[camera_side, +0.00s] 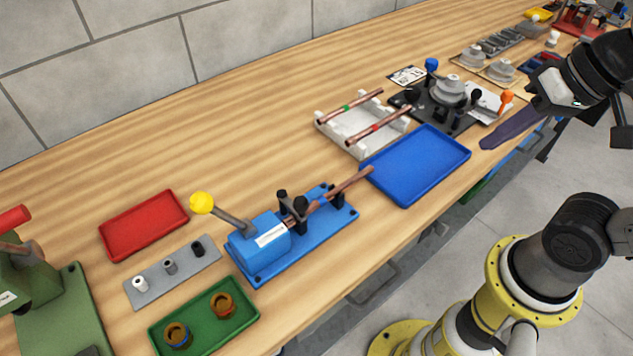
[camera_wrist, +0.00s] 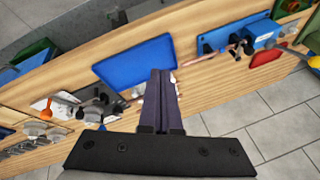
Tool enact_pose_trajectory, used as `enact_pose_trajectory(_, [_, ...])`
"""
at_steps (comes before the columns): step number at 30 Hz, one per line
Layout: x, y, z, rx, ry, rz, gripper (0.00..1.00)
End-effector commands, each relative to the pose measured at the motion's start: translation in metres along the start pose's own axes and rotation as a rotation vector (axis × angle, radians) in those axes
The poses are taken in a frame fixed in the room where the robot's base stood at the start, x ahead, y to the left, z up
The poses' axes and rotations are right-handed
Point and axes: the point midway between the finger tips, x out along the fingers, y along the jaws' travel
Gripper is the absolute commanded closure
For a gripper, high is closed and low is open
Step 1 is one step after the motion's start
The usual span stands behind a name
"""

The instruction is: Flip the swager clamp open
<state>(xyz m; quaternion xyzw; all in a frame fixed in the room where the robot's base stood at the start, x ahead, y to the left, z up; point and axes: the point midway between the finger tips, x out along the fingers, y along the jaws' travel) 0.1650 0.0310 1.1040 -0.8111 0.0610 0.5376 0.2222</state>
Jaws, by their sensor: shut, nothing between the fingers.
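A blue bench machine (camera_side: 262,247), which I take for the swager, stands at the middle of the bench. It has a lever with a yellow knob (camera_side: 201,203) at its left end. Black upright clamp parts (camera_side: 291,205) stand around a copper tube (camera_side: 340,188) lying along its base; whether the clamp is open or closed is too small to tell. The machine also shows at upper right in the wrist view (camera_wrist: 240,37). My gripper (camera_side: 487,143) is shut and empty, well to the right of the machine; its dark fingers show in the wrist view (camera_wrist: 160,73).
A blue tray (camera_side: 415,165) lies between my gripper and the machine. A white rack (camera_side: 352,128) with two copper tubes and a black bender (camera_side: 425,110) with an orange-handled lever stand behind. Red (camera_side: 143,225) and green (camera_side: 205,318) trays lie left.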

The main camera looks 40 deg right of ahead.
Motion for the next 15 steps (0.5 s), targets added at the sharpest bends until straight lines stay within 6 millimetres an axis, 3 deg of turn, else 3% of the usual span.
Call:
enact_pose_trajectory(6, [0.009,-0.062,-0.017,0.558,-0.292,-0.089,1.0])
enact_pose_trajectory(15, [0.043,-0.12,-0.06,1.08,-0.644,-0.077,1.0])
